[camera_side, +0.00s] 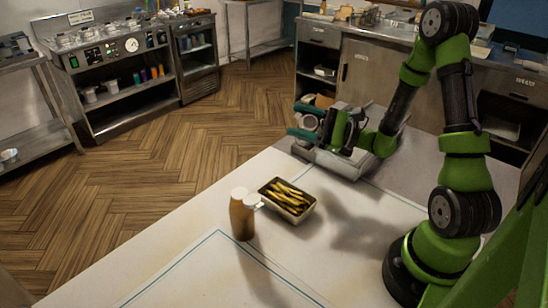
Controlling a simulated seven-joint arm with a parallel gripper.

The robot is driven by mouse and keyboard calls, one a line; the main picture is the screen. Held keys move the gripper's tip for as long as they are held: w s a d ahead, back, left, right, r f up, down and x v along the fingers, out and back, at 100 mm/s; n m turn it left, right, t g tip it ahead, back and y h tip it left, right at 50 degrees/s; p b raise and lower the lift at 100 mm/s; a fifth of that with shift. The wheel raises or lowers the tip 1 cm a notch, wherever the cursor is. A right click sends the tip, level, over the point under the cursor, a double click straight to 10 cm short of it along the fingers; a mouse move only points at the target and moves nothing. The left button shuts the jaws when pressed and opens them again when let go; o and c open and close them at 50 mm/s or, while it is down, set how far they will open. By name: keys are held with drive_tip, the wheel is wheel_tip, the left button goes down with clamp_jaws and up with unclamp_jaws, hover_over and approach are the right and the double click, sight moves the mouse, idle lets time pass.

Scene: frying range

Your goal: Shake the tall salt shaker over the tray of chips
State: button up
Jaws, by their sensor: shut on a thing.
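A rectangular metal tray (311,213) filled with yellow chips (288,196) sits on the white worktop. A tall brown container with a white top (242,218) stands upright just left of the tray, and a smaller white thing shows beside its top. My gripper (308,122) is raised behind and to the right of the tray, not over it. Its teal fingers are shut on a pale grey, round-ended thing. This is seen nearly end-on and partly hidden by the fingers, so I cannot tell for sure whether it is the tall salt shaker.
A grey metal piece (338,166) shows below my gripper at the worktop's far edge. The worktop (180,285) is clear in front of the tray and to its right. Steel counters and a control panel (115,48) stand beyond the wood floor.

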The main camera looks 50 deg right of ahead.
drive_tip(key=m+h, duration=0.1)
drive_tip(key=d+m, duration=0.1)
drive_tip(key=m, duration=0.1)
drive_tip(key=m+h, duration=0.1)
drive_tip(key=m, duration=0.1)
drive_tip(key=shift+w+d+r+h, duration=0.15)
drive_tip(key=shift+d+r+h, duration=0.05)
drive_tip(key=shift+r+h, duration=0.1)
drive_tip(key=shift+w+d+m+h, duration=0.1)
drive_tip(key=shift+d+m+h, duration=0.3)
drive_tip(key=shift+m, duration=0.75)
drive_tip(key=shift+w+d+m+h, duration=0.1)
drive_tip(key=shift+d+m+h, duration=0.25)
drive_tip(key=shift+m, duration=0.8)
